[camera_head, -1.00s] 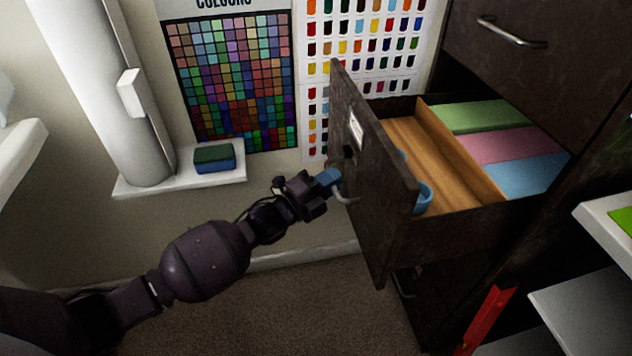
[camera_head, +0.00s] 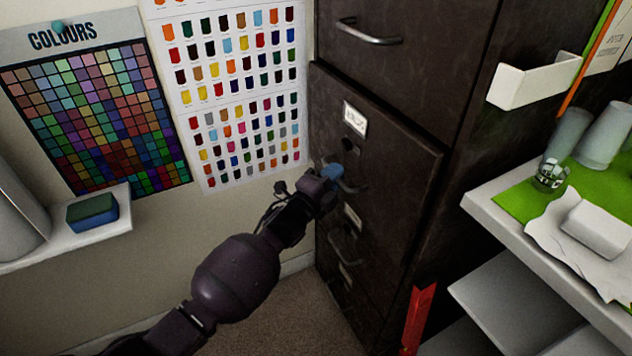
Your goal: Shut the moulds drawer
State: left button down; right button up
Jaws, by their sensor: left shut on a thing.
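The moulds drawer (camera_head: 395,140) is in the dark filing cabinet (camera_head: 445,50), in the middle of the head view. Its front looks flush, or nearly flush, with the cabinet, and no inside shows. It has a pale label (camera_head: 355,119) and a metal handle (camera_head: 352,187). My left gripper (camera_head: 332,175), with blue fingertips, is shut on that handle, which it partly covers. My right gripper is not in view.
Another drawer with a handle (camera_head: 368,36) is above, shut; more are below. A white bench (camera_head: 480,200) with a green mat (camera_head: 515,203) and cups stands right. A red object (camera_head: 418,318) stands by the cabinet's foot. A shelf with a sponge (camera_head: 92,213) is left.

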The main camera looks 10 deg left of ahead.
aim_at(350, 168)
pick_arm(q)
jog(key=shift+w+d+f, duration=0.1)
jog(key=shift+w+d, duration=0.6)
jog(key=shift+d, duration=0.35)
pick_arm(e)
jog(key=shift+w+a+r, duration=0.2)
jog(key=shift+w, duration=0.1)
pick_arm(q)
jog(key=shift+r, duration=0.25)
jog(key=c, duration=1.6)
grip_release()
jog(key=shift+d, duration=0.1)
jog(key=o, duration=0.4)
jog(key=shift+w+d+f, duration=0.15)
jog(key=shift+d, duration=0.05)
jog(key=shift+a, duration=0.1)
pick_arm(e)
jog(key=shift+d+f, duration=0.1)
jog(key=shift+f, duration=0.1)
